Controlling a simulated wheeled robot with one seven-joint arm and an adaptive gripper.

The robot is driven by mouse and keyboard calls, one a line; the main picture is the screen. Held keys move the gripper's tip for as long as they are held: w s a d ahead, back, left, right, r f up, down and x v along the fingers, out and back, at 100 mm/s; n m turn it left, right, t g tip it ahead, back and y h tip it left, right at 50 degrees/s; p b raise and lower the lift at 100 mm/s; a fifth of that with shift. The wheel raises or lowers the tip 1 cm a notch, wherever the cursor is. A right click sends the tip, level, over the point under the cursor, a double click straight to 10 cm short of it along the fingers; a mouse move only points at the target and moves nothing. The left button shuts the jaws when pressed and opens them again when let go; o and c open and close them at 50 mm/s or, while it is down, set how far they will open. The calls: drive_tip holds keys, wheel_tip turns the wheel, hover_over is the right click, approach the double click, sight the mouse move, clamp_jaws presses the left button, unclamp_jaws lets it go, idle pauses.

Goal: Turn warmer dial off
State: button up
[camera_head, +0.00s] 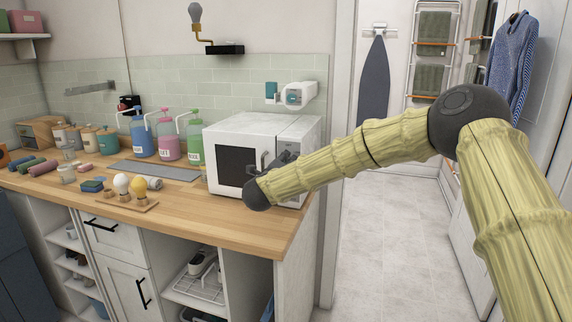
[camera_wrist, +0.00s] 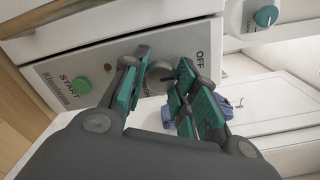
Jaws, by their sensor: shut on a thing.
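The warmer (camera_head: 243,130) is a white box with a dark window, standing at the right end of the wooden counter. In the wrist view its grey front panel (camera_wrist: 60,60) shows a green START button (camera_wrist: 82,86) and a grey dial (camera_wrist: 157,77). OFF is printed beside the dial on the right; another label below is partly hidden. My gripper (camera_wrist: 164,69) has its teal-padded fingers at either side of the dial and is shut on it. In the head view my gripper (camera_head: 281,165) is at the warmer's front right, and the dial is hidden behind it.
A white unit with a teal knob (camera_wrist: 266,16) is at the wrist view's upper right. Pump bottles (camera_head: 168,140), a grey mat (camera_head: 155,170) and bulbs on a wooden board (camera_head: 128,200) are left of the warmer. Open floor (camera_head: 400,240) lies right of the counter.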

drive_tip(key=o, duration=1)
drive_tip(key=v, duration=1.2)
